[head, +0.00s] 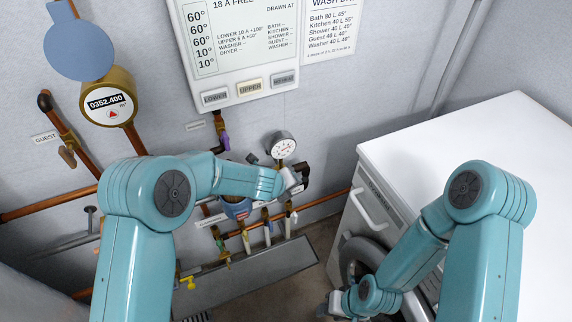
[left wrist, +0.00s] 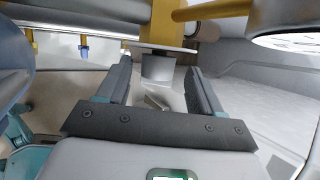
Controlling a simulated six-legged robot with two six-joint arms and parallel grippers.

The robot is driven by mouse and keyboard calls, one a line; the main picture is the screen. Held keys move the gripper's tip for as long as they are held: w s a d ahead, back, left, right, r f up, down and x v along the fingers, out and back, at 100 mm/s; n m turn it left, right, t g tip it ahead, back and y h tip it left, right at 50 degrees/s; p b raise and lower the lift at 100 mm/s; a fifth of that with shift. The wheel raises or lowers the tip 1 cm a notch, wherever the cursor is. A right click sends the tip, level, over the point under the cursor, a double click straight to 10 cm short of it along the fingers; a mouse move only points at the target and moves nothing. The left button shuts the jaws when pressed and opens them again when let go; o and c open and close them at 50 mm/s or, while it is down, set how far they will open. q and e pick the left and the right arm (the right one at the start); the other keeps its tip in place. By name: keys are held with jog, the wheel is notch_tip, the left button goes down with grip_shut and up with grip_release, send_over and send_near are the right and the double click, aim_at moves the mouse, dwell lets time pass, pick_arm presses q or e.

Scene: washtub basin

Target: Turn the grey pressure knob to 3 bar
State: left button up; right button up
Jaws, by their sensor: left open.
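The grey knob (left wrist: 158,68) shows in the left wrist view as a short grey cylinder below a flat plate on a yellow-brass fitting. My left gripper (left wrist: 159,78) is open, its dark fingers apart on either side of the knob, with gaps visible to both. In the head view my left gripper (head: 294,180) is at the pipework just below the round pressure gauge (head: 283,146), and the knob is hidden there. The gauge's reading is too small to tell. My right gripper (head: 338,303) is low in front of the white machine, its jaws unclear.
Copper pipes and several small valves (head: 267,228) crowd the wall around my left gripper. A brass water meter (head: 107,102) hangs at upper left and a display panel (head: 245,50) above. A white machine (head: 470,140) fills the right side.

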pick_arm(q)
notch_tip(320, 180, up, 19)
jog(key=p, duration=1.4)
jog(key=shift+r, duration=0.15)
pick_arm(e)
notch_tip(320, 180, up, 15)
